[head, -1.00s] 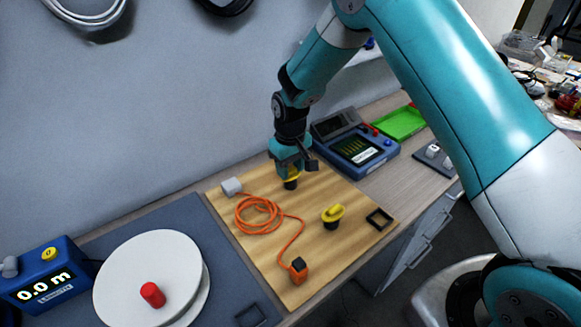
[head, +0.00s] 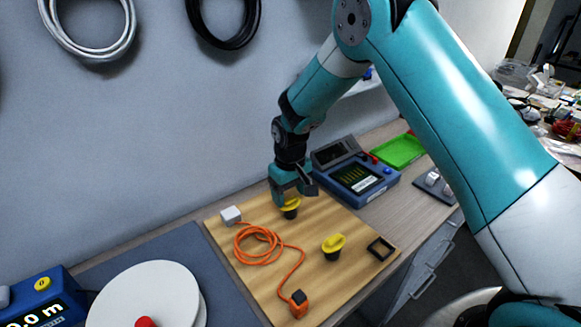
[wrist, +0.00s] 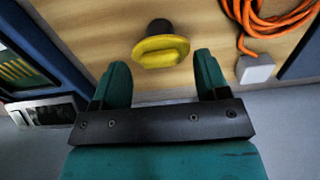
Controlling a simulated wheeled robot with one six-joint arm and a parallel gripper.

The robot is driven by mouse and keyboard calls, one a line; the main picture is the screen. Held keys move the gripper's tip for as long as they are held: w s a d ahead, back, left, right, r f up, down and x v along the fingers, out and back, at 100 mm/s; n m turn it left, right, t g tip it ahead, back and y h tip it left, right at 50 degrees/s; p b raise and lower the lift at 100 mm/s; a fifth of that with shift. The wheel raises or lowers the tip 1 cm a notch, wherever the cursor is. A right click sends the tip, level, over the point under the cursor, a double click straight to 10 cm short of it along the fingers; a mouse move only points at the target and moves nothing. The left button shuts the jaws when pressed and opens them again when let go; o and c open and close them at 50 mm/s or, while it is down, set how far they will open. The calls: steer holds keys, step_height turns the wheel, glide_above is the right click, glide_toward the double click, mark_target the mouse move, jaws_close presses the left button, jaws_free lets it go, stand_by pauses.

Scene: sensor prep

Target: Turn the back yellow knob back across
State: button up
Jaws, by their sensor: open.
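The back yellow knob (head: 291,204) sits on a dark stem on the wooden board (head: 330,283). My gripper (head: 290,196) is just above and behind it in the head view and partly covers it. In the wrist view my gripper (wrist: 162,62) is open. The back knob (wrist: 160,51) lies between and slightly beyond the fingertips, with visible gaps to both fingers. Its raised grip bar runs roughly across from one finger toward the other. A second yellow knob (head: 333,243) stands nearer the front of the board, clear of the gripper.
An orange cable (head: 258,244) is coiled left of the back knob, with a grey connector block (head: 231,215) and an orange plug (head: 298,302). A blue meter (head: 357,180) and green tray (head: 400,150) stand right. A black square frame (head: 381,248) lies on the board.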

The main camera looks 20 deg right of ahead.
mark_target(291, 198)
step_height(291, 198, up, 16)
steer(key=b, duration=0.2)
steer(key=shift+r, duration=0.2)
steer(key=shift+s, duration=0.1)
steer(key=s+a+r+n+y, duration=0.1)
steer(key=s+a+r+y, duration=0.1)
steer(key=s, duration=1.3)
steer(key=s+a+r+n+y, duration=0.2)
steer(key=s, duration=1.3)
steer(key=shift+s+a+n, duration=0.3)
steer(key=shift+s+a, duration=0.1)
